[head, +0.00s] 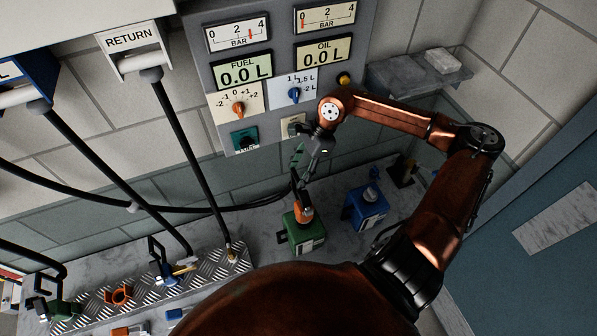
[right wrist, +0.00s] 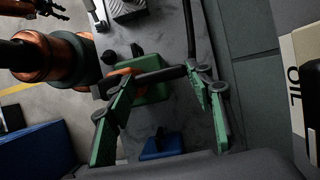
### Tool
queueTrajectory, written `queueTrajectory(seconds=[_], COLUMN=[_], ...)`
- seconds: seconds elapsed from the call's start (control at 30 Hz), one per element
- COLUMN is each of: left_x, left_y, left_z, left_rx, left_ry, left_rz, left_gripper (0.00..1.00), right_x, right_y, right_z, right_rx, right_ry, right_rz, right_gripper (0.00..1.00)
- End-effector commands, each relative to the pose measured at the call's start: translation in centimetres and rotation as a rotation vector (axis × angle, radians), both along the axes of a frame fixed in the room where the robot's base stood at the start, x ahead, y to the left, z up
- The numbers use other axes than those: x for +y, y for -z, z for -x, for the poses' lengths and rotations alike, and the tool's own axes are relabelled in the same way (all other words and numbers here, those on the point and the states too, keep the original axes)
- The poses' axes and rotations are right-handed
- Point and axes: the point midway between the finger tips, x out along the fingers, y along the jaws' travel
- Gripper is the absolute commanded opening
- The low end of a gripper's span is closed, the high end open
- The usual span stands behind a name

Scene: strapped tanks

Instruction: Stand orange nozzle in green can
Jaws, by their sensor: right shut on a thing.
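The orange nozzle (head: 304,212) is upright at the top of the green can (head: 305,236), its lower end hidden, so I cannot tell how deep it sits. My right gripper (head: 302,172) is above the can, shut on the nozzle's dark upper part. In the right wrist view the green fingers of this gripper (right wrist: 160,85) close around a black bar. The orange of the nozzle (right wrist: 122,71) shows beside it, over the green can (right wrist: 156,94).
A blue can (head: 366,210) stands right of the green can. A chequered metal plate (head: 205,268) with holders and a blue nozzle (head: 165,272) lies to the left. Black hoses cross the left side. A gauge panel (head: 265,75) hangs on the wall behind.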

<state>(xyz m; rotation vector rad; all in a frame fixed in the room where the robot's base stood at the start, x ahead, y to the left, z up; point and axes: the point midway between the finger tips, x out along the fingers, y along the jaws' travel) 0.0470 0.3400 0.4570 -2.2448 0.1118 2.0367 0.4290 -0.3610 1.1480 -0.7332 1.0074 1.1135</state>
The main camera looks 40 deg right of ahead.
Motion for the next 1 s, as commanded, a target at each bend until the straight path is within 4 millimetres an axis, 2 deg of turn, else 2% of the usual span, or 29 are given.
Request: queueTrajectory(seconds=[1.0], left_x=[-0.02], left_y=[0.50], left_z=[0.08], left_rx=[0.001], left_ry=[-0.001], left_rz=[0.000], left_gripper=[0.40], right_x=[-0.02], right_y=[-0.16], right_z=[0.01], right_rx=[-0.001], right_ry=[0.000], right_rz=[-0.001], right_gripper=[0.00])
